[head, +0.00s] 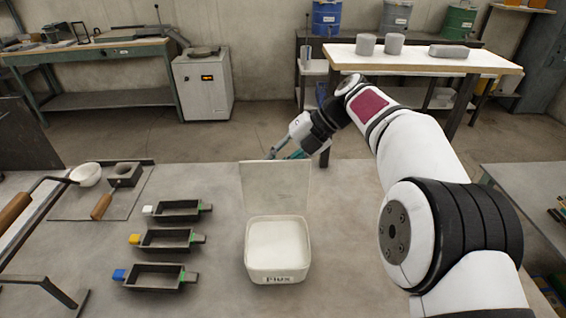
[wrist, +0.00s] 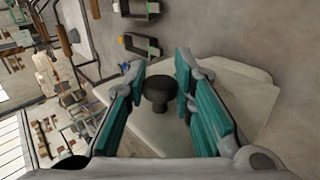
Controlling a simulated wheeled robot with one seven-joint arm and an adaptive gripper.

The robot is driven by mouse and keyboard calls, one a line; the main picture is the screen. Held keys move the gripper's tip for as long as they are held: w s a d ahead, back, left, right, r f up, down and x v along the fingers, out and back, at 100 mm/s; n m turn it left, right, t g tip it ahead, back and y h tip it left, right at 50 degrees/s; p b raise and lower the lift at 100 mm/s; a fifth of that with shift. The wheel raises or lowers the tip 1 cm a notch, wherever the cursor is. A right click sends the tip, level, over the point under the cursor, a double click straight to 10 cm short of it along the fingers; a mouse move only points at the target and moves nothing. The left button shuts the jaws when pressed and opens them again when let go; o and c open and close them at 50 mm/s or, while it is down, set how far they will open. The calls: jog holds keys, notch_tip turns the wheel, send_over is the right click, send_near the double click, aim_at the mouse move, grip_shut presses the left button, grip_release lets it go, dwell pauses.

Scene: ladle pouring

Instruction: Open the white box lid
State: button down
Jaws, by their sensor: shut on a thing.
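The white box (head: 278,262), marked "Flux", stands on the grey table with its inside showing. Its white lid (head: 276,187) stands upright along the box's back edge, swung open. My gripper (head: 274,154) is behind the top of the lid, partly hidden by it in the head view. In the wrist view the teal fingers (wrist: 158,78) lie on both sides of a dark round knob (wrist: 157,91) on the lid's outer face, shut on it. The knob is hidden in the head view.
Several dark ingot moulds with coloured ends (head: 166,240) lie left of the box. A white bowl (head: 86,174) and a dark block (head: 124,175) stand at the far left, near a wooden-handled tool (head: 101,207). The table right of the box is clear.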

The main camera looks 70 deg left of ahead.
jog(key=shift+a, duration=0.1)
dwell(0.3)
jog(key=c, duration=1.4)
grip_release()
